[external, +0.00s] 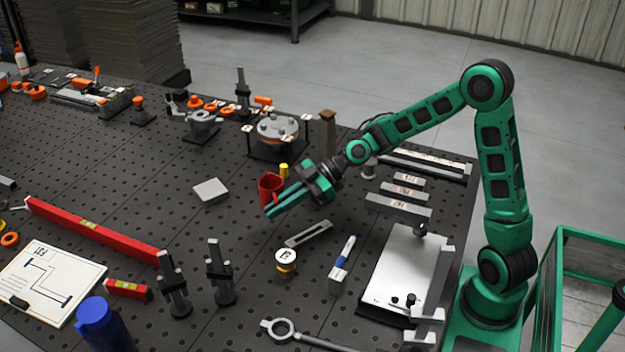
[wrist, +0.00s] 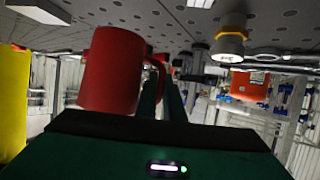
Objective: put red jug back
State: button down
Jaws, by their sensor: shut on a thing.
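The red jug (external: 269,186) is at my gripper's fingers, over the middle of the dark perforated table. In the wrist view the red jug (wrist: 110,70) shows large, left of the fingers, with its handle on the side toward them. My gripper (external: 272,209) is shut on the jug, and in the wrist view its narrow green fingers (wrist: 163,95) are close together at the handle. The exact contact at the handle is partly hidden. I cannot tell whether the jug's base touches the table.
A small yellow cylinder (external: 283,171) is just behind the jug. A grey square plate (external: 211,190) lies to the left, and a slotted bar (external: 308,234) and a white-topped yellow canister (external: 286,261) are in front. A round clamped fixture (external: 279,133) stands behind. Bare table lies left of the jug.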

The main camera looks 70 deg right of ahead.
jog(key=w+a+r, duration=0.3)
jog(key=w+a, duration=0.5)
jog(key=w, duration=0.1)
jog(key=shift+n+g+y, duration=0.4)
jog(key=shift+s+a+f, duration=0.1)
jog(key=shift+a+f, duration=0.05)
jog(key=shift+f, duration=2.45)
jog(key=shift+a+f, duration=0.15)
jog(key=shift+f, duration=2.4)
jog(key=shift+f, duration=0.1)
jog(key=c, duration=1.9)
grip_release()
jog(key=shift+o, duration=0.2)
jog(key=v, duration=1.2)
